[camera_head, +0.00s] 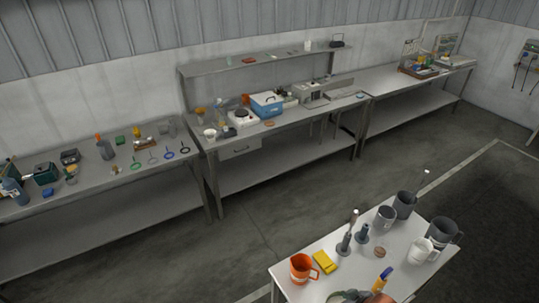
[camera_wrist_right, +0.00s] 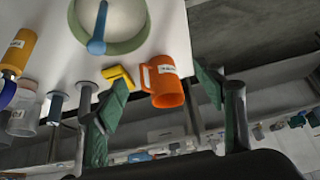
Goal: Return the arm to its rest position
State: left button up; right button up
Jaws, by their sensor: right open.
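My right gripper (camera_wrist_right: 162,88) shows in the right wrist view with its two green fingers spread wide. An orange mug (camera_wrist_right: 166,82) appears in the gap between them, and a yellow block (camera_wrist_right: 119,76) appears beside the left finger. I see no contact with either; the distance is hard to judge. The orange mug (camera_head: 302,268) and the yellow block (camera_head: 324,262) stand on the near table (camera_head: 292,290) in the head view. Neither arm can be made out in the head view, and my left gripper is in neither view.
Grey mugs (camera_head: 442,232), a white mug (camera_head: 422,250) and dark upright pieces (camera_head: 362,234) crowd the near table. A bowl (camera_wrist_right: 132,40) with a blue-ended tool shows in the wrist view. Benches (camera_head: 225,150) line the wall. Open floor (camera_head: 270,215) lies between.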

jog(key=s+d+f+m+g+h, duration=0.1)
jog(key=s+d+f+m+h, duration=0.15)
jog(key=s+d, duration=0.45)
jog(key=s+d+f+m+h, duration=0.1)
jog(key=s+d+f+m, duration=0.3)
jog(key=s, duration=0.6)
notch_tip(320, 180, down, 40)
jog(key=s+f+n+g+b, duration=0.1)
jog(key=s+n+g+b, duration=0.15)
jog(key=b, duration=0.85)
pick_arm(q)
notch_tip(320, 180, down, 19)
jog(key=b, duration=0.7)
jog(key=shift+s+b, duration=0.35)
jog(key=shift+b, duration=0.05)
pick_arm(e)
jog(key=s+f, duration=1.9)
jog(key=f, duration=0.4)
jog(key=shift+s+g, duration=0.15)
jog(key=shift+g, duration=0.3)
jog(key=shift+f, duration=0.1)
